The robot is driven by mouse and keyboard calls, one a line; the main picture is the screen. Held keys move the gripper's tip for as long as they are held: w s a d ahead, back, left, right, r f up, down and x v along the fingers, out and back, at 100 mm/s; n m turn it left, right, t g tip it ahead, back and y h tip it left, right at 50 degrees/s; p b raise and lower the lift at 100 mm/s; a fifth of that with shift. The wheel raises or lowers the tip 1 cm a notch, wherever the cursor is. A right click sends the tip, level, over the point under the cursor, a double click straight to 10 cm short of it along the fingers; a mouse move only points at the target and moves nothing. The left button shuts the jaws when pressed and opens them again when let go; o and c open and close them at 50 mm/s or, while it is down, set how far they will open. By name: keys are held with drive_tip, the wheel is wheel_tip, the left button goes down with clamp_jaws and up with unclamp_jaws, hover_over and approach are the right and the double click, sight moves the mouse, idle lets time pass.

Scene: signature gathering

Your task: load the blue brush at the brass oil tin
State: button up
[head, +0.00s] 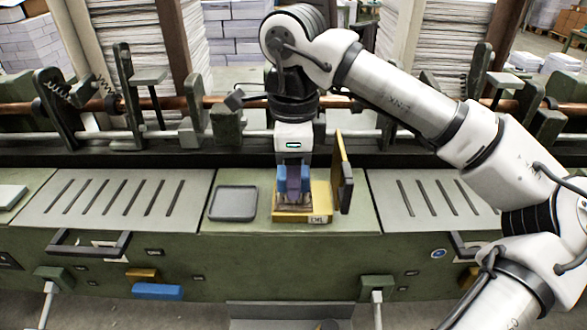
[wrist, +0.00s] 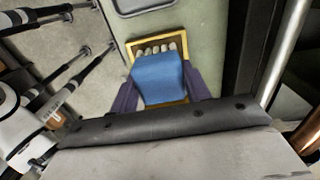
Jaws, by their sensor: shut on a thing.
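The blue brush (head: 281,182) is gripped between the purple fingers of my gripper (head: 293,188), which points straight down. In the wrist view, the brush's blue block (wrist: 157,76) sits between both fingers, with a row of pale bristle tufts (wrist: 160,47) showing at its far edge. The brass oil tin (head: 321,206) stands on the green bench with a small label on its front and its lid (head: 343,172) upright at the right. The brush is low over the tin, within its rim (wrist: 185,52) as seen from the wrist. Bristle contact inside is hidden.
A shallow grey tray (head: 233,203) lies left of the tin. Slotted grey plates (head: 105,200) flank this green section on both sides. A copper-coloured rod (head: 222,100) and several dark brackets run behind. The open lid stands close to my gripper's right side.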

drive_tip(key=shift+f+b, duration=0.5)
drive_tip(key=shift+f, duration=0.05)
idle(1.4)
drive_tip(key=shift+r+p, duration=2.5)
drive_tip(key=shift+r, duration=1.1)
